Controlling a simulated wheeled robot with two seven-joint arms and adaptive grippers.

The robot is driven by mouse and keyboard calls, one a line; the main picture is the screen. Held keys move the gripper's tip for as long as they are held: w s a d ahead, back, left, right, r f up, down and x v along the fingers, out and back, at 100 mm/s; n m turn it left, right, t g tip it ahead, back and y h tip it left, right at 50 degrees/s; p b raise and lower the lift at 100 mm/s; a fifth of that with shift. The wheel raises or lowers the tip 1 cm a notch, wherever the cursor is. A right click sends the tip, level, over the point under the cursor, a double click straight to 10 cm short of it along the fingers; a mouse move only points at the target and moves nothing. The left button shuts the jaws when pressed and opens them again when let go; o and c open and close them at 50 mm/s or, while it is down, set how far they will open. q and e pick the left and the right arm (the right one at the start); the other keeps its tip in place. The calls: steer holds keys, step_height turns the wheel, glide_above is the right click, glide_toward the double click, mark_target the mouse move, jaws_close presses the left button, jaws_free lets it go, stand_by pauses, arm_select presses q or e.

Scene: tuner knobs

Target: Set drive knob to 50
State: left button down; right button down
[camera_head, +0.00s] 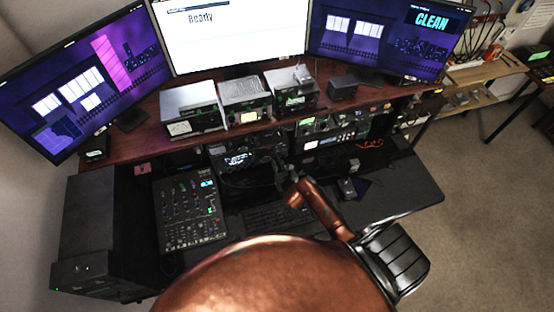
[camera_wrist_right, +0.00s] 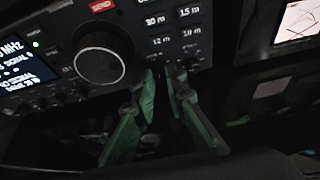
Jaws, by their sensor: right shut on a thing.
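The radio (camera_head: 240,160) with a lit display sits under the desk shelf in the head view. Its dark front panel (camera_wrist_right: 215,50) fills the top of the right wrist view, with a large round tuning knob (camera_wrist_right: 100,60) and a row of small knobs along the lower edge. My right gripper (camera_head: 283,172) is at the radio's lower right front. In the right wrist view its green-padded fingers (camera_wrist_right: 161,76) are close together, shut on a small knob at the panel's lower edge. The fingertips mostly hide that knob; its label and setting cannot be read. My left gripper is not in view.
A mixer (camera_head: 188,212) lies left on the desk, and a keyboard (camera_head: 270,216) lies below the radio. Other radio units (camera_head: 335,140) stand to the right. Three monitors stand at the back; the middle screen (camera_head: 230,35) reads "Ready" and the right one (camera_head: 380,35) "CLEAN".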

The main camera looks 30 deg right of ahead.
steer(key=shift+d+m+y+p, duration=0.2)
steer(key=shift+m+y+p, duration=0.4)
steer(key=shift+m+p, duration=0.25)
steer(key=shift+s+d+f+m+t+y, duration=0.1)
steer(key=shift+m+t+y, duration=0.2)
steer(key=shift+m, duration=0.25)
steer(key=shift+f+m+t+y, duration=0.1)
steer(key=shift+m+t+y, duration=0.1)
steer(key=shift+m+y, duration=0.25)
steer(key=shift+d+f+m+t+y+b, duration=0.1)
steer(key=shift+m+t+y+b, duration=0.4)
steer(key=shift+m, duration=0.75)
steer(key=shift+m+t+y+b, duration=0.4)
steer(key=shift+m+y+b, duration=0.25)
steer(key=shift+m+b, duration=0.4)
steer(key=shift+m, duration=0.25)
steer(key=c, duration=1.9)
jaws_free()
steer(key=shift+c, duration=0.2)
steer(key=shift+s, duration=0.1)
